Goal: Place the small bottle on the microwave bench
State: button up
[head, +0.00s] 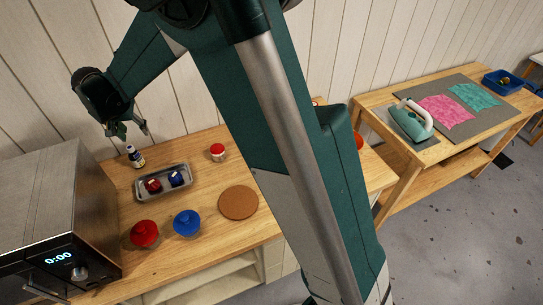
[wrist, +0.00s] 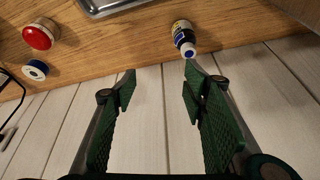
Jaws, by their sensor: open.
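The small bottle (head: 135,157) is dark with a pale label band and a white cap. It stands on the wooden microwave bench (head: 205,245), right of the microwave and behind the metal tray. In the wrist view the bottle (wrist: 184,38) shows at the top, its blue-marked white cap toward me. My gripper (head: 126,131) is above and behind the bottle in the head view. In the wrist view its green fingers (wrist: 158,82) are wide apart with nothing between them. The bottle lies just beyond the right fingertip, apart from it as far as I can tell.
The microwave (head: 70,215) stands at left. A metal tray (head: 188,184) holds a red and a blue item. Red bowl (head: 144,233), blue bowl (head: 187,222), cork mat (head: 238,217) and red-topped jar (head: 218,152) share the bench. The wall is close behind.

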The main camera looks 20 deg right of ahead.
jog(key=s+d+r+n, duration=0.1)
jog(key=s+d+r, duration=0.6)
jog(key=s+d, duration=0.3)
jog(key=s+d+r+n, duration=0.1)
jog(key=s+d+r, duration=0.6)
jog(key=d, duration=0.6)
jog(key=s+d+f+t, duration=0.1)
jog(key=s+d, duration=0.3)
jog(key=s, duration=0.4)
jog(key=s+d+f, duration=0.1)
jog(key=s+d, duration=0.4)
jog(key=s, duration=0.3)
jog(key=s+d+n+t, duration=0.1)
jog(key=s+d, duration=0.3)
jog(key=s, duration=0.4)
jog(key=shift+s+d+f+t+y, duration=0.3)
jog(key=shift+s+d+f+y, duration=0.05)
jog(key=shift+f+y, duration=0.05)
